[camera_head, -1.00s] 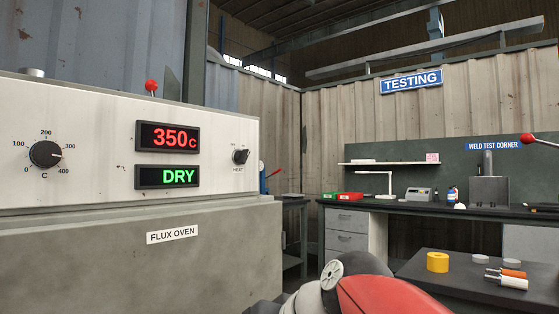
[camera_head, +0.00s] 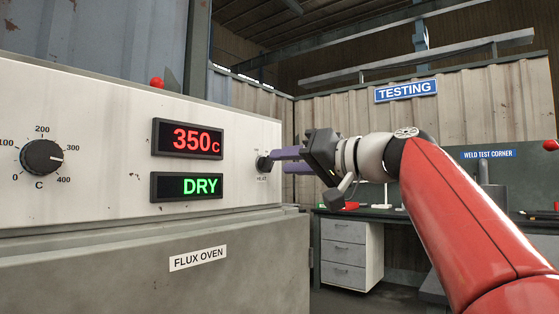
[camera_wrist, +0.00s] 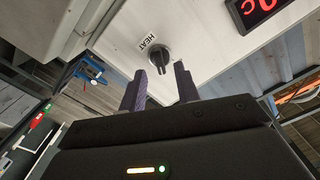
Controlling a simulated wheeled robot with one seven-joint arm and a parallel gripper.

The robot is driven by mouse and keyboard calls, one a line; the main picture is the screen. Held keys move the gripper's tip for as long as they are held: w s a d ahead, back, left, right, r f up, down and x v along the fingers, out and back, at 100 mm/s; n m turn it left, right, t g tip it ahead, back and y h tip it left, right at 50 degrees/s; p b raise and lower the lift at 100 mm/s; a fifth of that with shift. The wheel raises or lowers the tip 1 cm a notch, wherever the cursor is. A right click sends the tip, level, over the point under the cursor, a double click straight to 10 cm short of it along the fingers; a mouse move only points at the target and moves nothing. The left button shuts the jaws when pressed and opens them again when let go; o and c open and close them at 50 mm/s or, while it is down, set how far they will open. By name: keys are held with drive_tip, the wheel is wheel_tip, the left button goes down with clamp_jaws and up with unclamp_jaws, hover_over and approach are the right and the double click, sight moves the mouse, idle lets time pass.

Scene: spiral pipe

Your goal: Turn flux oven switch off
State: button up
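The flux oven (camera_head: 120,250) fills the left of the head view. Its displays (camera_head: 187,139) read 350 C in red and DRY in green. The black heat switch (camera_head: 263,164) sits at the right end of the white panel. In the wrist view the heat switch (camera_wrist: 159,57) is beside its HEAT label, with its ridge roughly upright in the picture. My gripper (camera_head: 276,161) points at the switch from the right. In the wrist view my gripper (camera_wrist: 158,78) has two purple fingers apart, with the switch seen beyond the gap. Contact with the switch cannot be told.
A temperature dial (camera_head: 42,157) is on the panel's left. A workbench (camera_head: 350,245) with drawers stands behind my arm. A TESTING sign (camera_head: 406,90) hangs on the back wall. A blue clamp-like tool (camera_wrist: 88,72) shows beside the oven in the wrist view.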

sight(272, 163)
drive_tip(key=shift+x, duration=1.55)
drive_tip(key=shift+c, duration=0.4)
drive_tip(key=c, duration=0.6)
drive_tip(key=shift+o, duration=0.2)
drive_tip(key=shift+f, duration=0.1)
drive_tip(key=n+b, duration=0.2)
drive_tip(key=n, duration=0.3)
drive_tip(key=shift+n, duration=0.4)
drive_tip(key=n+b, duration=0.1)
drive_tip(key=n, duration=0.4)
drive_tip(key=shift+s+a+n+b, duration=0.1)
drive_tip(key=shift+n+b, duration=0.2)
drive_tip(key=shift+n, duration=0.4)
